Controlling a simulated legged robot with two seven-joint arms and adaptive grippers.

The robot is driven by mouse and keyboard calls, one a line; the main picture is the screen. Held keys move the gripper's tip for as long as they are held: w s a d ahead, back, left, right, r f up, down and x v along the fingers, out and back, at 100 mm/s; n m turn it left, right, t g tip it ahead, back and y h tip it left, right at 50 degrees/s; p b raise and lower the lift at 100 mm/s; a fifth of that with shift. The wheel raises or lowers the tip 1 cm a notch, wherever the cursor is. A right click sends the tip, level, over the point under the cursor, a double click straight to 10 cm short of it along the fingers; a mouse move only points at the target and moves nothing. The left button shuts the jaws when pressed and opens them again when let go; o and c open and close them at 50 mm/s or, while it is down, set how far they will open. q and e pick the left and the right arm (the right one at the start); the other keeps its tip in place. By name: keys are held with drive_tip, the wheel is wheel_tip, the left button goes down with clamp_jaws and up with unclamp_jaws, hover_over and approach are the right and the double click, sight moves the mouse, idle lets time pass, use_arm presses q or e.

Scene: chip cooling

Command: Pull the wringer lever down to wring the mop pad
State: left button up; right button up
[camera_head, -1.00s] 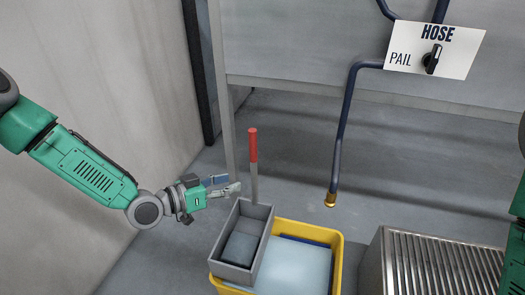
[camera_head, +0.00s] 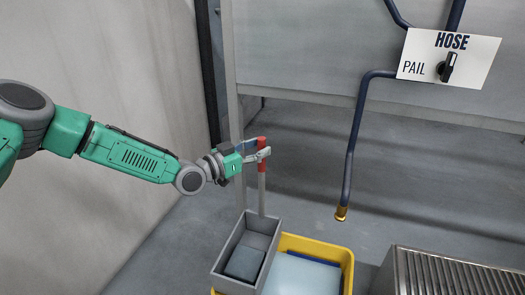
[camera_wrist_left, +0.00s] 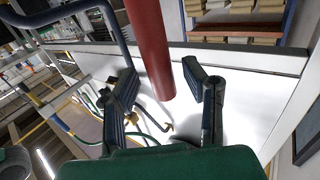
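The wringer lever is an upright grey rod with a red grip (camera_head: 262,160), rising from the back of the grey wringer (camera_head: 222,262). A dark grey-blue pad (camera_head: 244,263), which looks like the mop pad, lies in the wringer. My left gripper (camera_head: 259,148) is at the red grip, near its top. In the left wrist view the red grip (camera_wrist_left: 150,45) shows between the two spread fingers (camera_wrist_left: 165,88), with gaps on both sides. The left gripper is open. My right gripper is out of view.
The wringer sits on a yellow bucket (camera_head: 347,268) holding pale water. A dark blue hose (camera_head: 352,150) with a brass end hangs to the right. A HOSE/PAIL sign with a black knob (camera_head: 446,67) is behind. A ribbed metal unit (camera_head: 398,268) stands at front right.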

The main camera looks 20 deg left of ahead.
use_arm(q)
drive_tip(key=shift+w+d+f, duration=0.1)
drive_tip(key=shift+w+d, duration=0.05)
drive_tip(key=shift+w, duration=0.45)
drive_tip(key=shift+d, duration=0.15)
drive_tip(key=shift+d, duration=0.15)
clamp_jaws()
drive_tip(key=shift+s, duration=0.1)
